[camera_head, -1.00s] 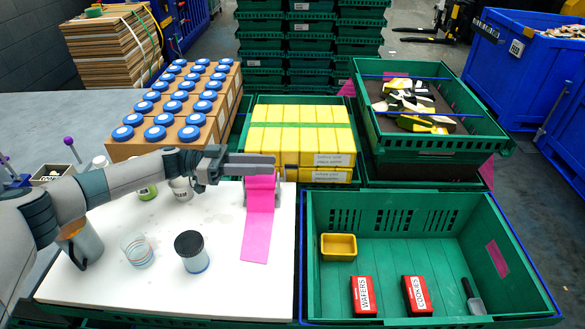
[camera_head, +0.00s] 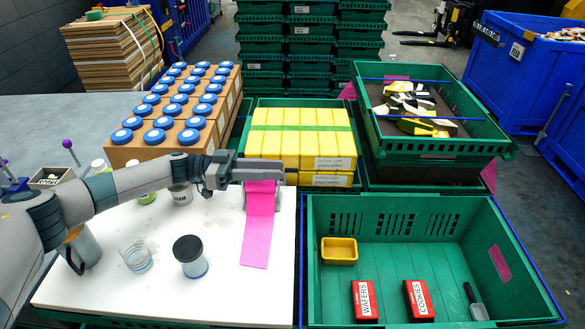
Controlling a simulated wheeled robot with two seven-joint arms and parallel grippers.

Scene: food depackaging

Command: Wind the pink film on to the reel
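The pink film (camera_head: 257,235) hangs as a flat strip from the reel area and lies down over the white board (camera_head: 225,295). Its upper part is at a small grey stand (camera_head: 277,197), which I take for the reel's holder; the reel itself is mostly hidden behind my gripper. My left gripper (camera_head: 262,172) reaches in from the left, with its grey fingers lying across the top of the film. I cannot tell whether the fingers touch or hold the film or reel. My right gripper is not in view.
A dark-lidded jar (camera_head: 190,257), a clear cup (camera_head: 136,256) and a metal jug (camera_head: 83,247) stand on the board. A green crate (camera_head: 400,250) with a yellow tub and red boxes is to the right. Yellow packs (camera_head: 300,150) stand close behind the reel.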

